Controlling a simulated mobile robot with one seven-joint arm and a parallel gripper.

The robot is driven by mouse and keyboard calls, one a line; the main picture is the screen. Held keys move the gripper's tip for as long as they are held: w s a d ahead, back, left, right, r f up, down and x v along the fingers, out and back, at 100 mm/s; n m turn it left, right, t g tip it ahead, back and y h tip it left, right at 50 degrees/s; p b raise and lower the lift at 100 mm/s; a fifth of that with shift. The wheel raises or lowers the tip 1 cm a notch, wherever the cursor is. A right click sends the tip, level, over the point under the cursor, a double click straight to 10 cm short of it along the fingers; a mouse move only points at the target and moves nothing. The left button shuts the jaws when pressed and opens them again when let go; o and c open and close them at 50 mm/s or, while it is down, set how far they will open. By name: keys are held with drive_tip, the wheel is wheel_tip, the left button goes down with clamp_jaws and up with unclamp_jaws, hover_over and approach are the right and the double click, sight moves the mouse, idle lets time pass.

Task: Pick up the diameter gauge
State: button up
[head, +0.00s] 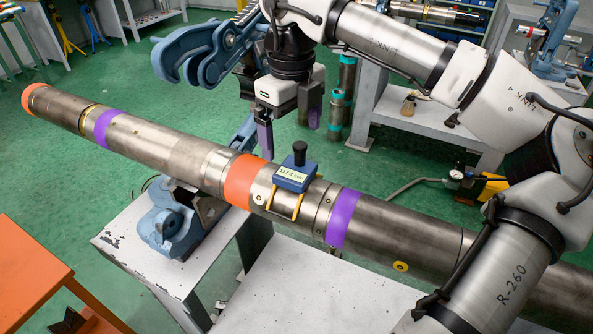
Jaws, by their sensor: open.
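The diameter gauge (294,177) is a small blue block with a black knob on top, a display on its face and yellow legs. It sits upright astride the long metal pipe (330,203), between an orange band and a purple band. My gripper (290,137) hangs above and behind the gauge in the head view. Its two purple-tipped fingers are spread wide, pointing down, with nothing between them. The gripper appears apart from the gauge; the exact gap in depth cannot be told.
A blue pipe vise (170,225) on a white bench (125,243) holds the pipe; its blue upper arm (200,55) stands open behind. An orange table (30,270) is at lower left. A grey shelf (395,120) stands behind at right. Green floor is free at left.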

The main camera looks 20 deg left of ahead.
sight(294, 168)
drive_tip(key=shift+d+f+p, duration=0.1)
drive_tip(key=shift+f+p, duration=0.75)
drive_tip(key=shift+f, duration=3.15)
drive_tip(key=c, duration=1.5)
